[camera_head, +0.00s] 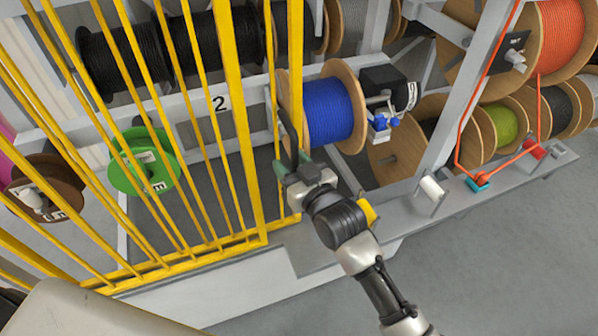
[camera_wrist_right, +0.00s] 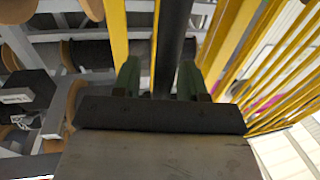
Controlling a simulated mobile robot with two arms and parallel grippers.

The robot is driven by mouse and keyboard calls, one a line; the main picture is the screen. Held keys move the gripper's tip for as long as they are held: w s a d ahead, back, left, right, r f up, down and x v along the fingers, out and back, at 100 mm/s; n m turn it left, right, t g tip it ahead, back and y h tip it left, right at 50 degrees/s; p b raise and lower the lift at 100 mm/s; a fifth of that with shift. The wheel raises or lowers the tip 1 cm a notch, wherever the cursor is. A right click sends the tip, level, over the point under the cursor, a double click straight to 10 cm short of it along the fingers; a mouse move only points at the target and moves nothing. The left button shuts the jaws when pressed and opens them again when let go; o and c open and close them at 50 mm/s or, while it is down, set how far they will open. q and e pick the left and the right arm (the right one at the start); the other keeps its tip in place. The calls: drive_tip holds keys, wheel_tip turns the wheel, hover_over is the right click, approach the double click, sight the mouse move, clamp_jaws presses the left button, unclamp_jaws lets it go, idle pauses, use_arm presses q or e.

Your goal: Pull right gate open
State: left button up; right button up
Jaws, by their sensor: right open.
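The yellow barred gate (camera_head: 240,120) stands across the left half of the head view, in front of the reel rack. A dark upright handle (camera_head: 287,130) shows by its right-hand yellow post (camera_head: 296,60). My right gripper (camera_head: 292,168) is at the handle's lower part, with its green fingers apart. In the right wrist view my right gripper (camera_wrist_right: 158,78) is open, and the dark handle (camera_wrist_right: 173,40) runs up between its two green fingers. I cannot tell whether a finger touches it. Yellow gate bars (camera_wrist_right: 235,40) lie behind. My left gripper is not in view.
A blue cable reel (camera_head: 330,110) and a dark box (camera_head: 388,88) are just right of the handle. A green reel (camera_head: 143,160) is behind the bars. An orange cable (camera_head: 460,130) hangs at the right. Grey floor (camera_head: 480,250) is open at lower right.

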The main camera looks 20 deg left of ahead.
drive_tip(key=b+v, duration=0.2)
drive_tip(key=v, duration=0.8)
drive_tip(key=shift+s+d, duration=0.2)
drive_tip(key=shift+d, duration=0.05)
